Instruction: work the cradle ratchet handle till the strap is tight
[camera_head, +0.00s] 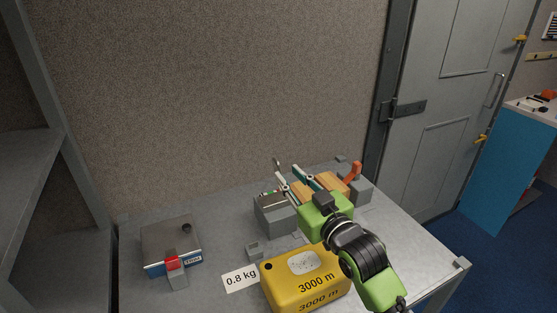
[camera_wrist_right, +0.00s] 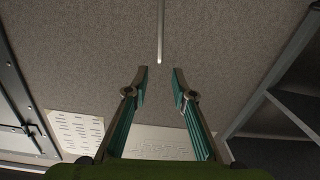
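My right gripper (camera_head: 287,172) is open and empty above the back of the bench, reaching away from me over the cradle. In the right wrist view its two fingers (camera_wrist_right: 160,78) stand apart. A thin grey rod (camera_wrist_right: 160,35) ends just beyond the gap between them, touching neither. The tan cradle (camera_head: 307,191) is partly hidden behind my gripper. An orange handle (camera_head: 352,171) stands up at its right side. A grey block (camera_head: 274,215) is at its left. I cannot tell which part is the ratchet handle, and I cannot make out the strap. My left gripper is out of view.
A yellow box (camera_head: 283,290) marked 3000 m stands at the bench front beside a 0.8 kg label (camera_head: 240,278). A grey-blue box (camera_head: 170,240) with a red-topped lever (camera_head: 172,263) is at left. Bare bench (camera_head: 222,230) lies between. A wall (camera_head: 230,90) rises behind.

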